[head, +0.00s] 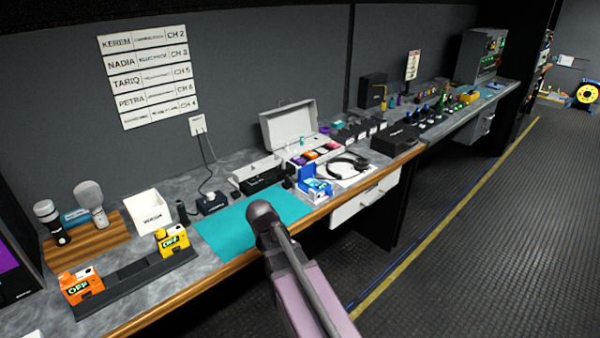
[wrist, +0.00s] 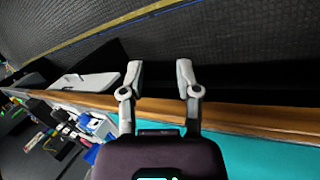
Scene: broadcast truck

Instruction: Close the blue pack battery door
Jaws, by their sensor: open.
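The blue pack (head: 315,187) stands on the workbench beyond the right end of the teal mat (head: 240,220), near the front edge. It is blue and white; its battery door is too small to make out clearly. In the wrist view a small blue shape at the left, likely the same pack (wrist: 86,120), lies beside several other items. My gripper (wrist: 160,75) is open with nothing between its fingers. It points across the bench's wooden front edge, away from the blue pack. In the head view my arm hides the gripper's fingers.
An orange pack (head: 81,285) and a yellow pack (head: 172,239) sit at the ends of a dark strip. Headphones (head: 343,166) lie behind the blue pack. A white drawer (head: 364,198) sticks out below the bench. The teal mat is clear.

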